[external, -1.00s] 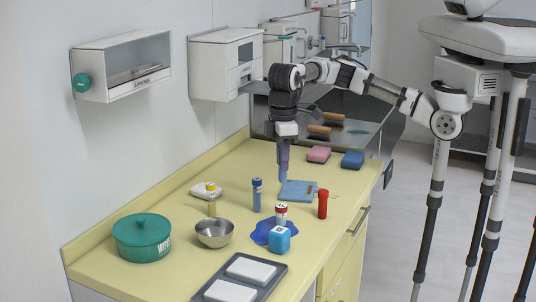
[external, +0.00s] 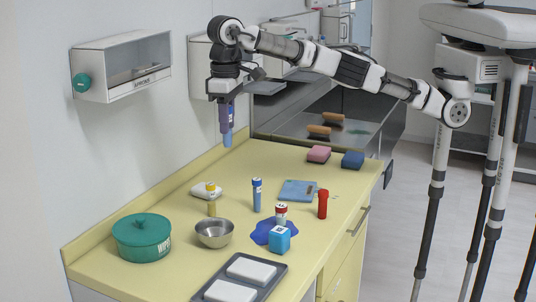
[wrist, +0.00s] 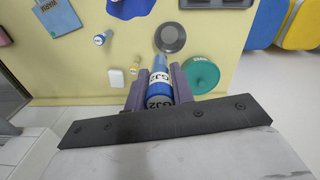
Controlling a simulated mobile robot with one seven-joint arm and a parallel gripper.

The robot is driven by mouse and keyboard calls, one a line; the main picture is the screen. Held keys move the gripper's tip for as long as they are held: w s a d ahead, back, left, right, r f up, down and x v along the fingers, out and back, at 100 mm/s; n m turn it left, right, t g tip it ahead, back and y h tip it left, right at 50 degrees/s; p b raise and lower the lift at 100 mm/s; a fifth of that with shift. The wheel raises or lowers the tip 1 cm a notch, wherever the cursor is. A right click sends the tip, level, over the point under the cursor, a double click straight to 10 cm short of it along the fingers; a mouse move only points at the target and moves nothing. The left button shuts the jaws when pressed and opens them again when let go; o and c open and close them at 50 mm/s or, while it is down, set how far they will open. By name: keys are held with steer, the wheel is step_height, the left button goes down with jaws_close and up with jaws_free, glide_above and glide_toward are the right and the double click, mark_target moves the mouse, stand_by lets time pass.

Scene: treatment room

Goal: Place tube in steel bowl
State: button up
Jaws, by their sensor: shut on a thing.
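My gripper (external: 228,125) is shut on a blue tube (external: 227,140), held roughly upright in the air well above the counter. The wrist view shows the tube (wrist: 158,80) with a white label between the purple fingers. The steel bowl (external: 214,234) sits on the yellow counter, empty as far as I can see. In the wrist view the bowl (wrist: 171,37) lies ahead of the tube, apart from it. Another blue tube (external: 257,195) stands on the counter to the right of the bowl.
A teal lidded container (external: 141,238) stands left of the bowl. A yellow-capped tube (external: 211,207) stands just behind it. A grey tray (external: 274,285) is in front.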

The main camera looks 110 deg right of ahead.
steer(key=shift+r, duration=0.2)
steer(key=shift+f, duration=9.95)
steer(key=shift+f, duration=0.5)
steer(key=shift+f, duration=0.1)
steer(key=o, duration=0.9)
steer(key=shift+o, duration=0.3)
